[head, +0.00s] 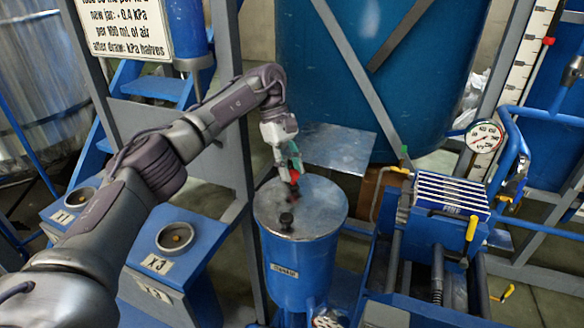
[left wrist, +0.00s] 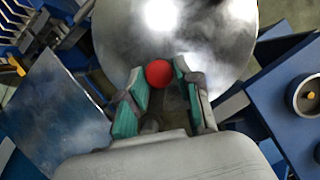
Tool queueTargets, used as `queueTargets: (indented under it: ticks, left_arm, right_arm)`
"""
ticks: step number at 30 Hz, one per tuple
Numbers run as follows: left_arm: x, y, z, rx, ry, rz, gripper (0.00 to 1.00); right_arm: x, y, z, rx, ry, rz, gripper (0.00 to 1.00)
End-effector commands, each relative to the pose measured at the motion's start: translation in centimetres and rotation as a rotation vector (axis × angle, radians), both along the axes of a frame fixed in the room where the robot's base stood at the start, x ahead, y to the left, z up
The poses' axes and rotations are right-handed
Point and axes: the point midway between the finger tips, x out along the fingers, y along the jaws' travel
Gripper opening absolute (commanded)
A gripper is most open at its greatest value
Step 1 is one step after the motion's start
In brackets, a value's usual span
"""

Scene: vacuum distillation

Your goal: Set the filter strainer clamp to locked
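The filter strainer is a blue upright canister (head: 300,262) with a round metal lid (head: 325,205) in the head view; its label is too small to read surely. The clamp's red knob (head: 294,177) sits above the lid's far left part. It also shows as a red ball in the left wrist view (left wrist: 158,73), with the lid (left wrist: 205,35) behind it. My left gripper (head: 290,166) reaches down from the left. Its teal finger pads close on both sides of the knob at the tips. The clamp's lever below the knob is mostly hidden. My right gripper is not in view.
A metal plate (head: 340,148) is behind the canister. A blue press with yellow handles (head: 471,228) and a pressure gauge (head: 484,136) are at right. Blue stands with round sockets (head: 175,237) are at left.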

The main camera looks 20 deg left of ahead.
Motion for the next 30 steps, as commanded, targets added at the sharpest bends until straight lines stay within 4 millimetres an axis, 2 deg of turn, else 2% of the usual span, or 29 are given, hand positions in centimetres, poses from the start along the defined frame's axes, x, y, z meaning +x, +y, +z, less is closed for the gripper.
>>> queueTargets:
  ticks: [1,3,14,17,24,30]
  left_arm:
    - [0.0,0.1,0.0,0.0,0.0,0.001,0.45]
    - [0.0,0.0,0.0,0.0,-0.001,0.001,0.55]
    - [0.0,0.0,0.5,-0.002,-0.001,0.001,0.55]
    - [0.1,0.0,1.8,-0.002,-0.003,0.002,0.55]
    - [0.1,0.0,6.5,-0.002,-0.004,0.003,0.55]
    - [0.0,0.1,9.2,0.0,-0.001,0.003,0.55]
  right_arm:
    - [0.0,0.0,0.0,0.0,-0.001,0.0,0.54]
    - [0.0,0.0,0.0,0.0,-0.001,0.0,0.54]
    - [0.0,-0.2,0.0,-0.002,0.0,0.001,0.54]
    - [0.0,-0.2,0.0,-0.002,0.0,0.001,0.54]
    - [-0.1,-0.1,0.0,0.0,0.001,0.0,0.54]
    - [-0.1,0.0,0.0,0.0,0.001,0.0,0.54]
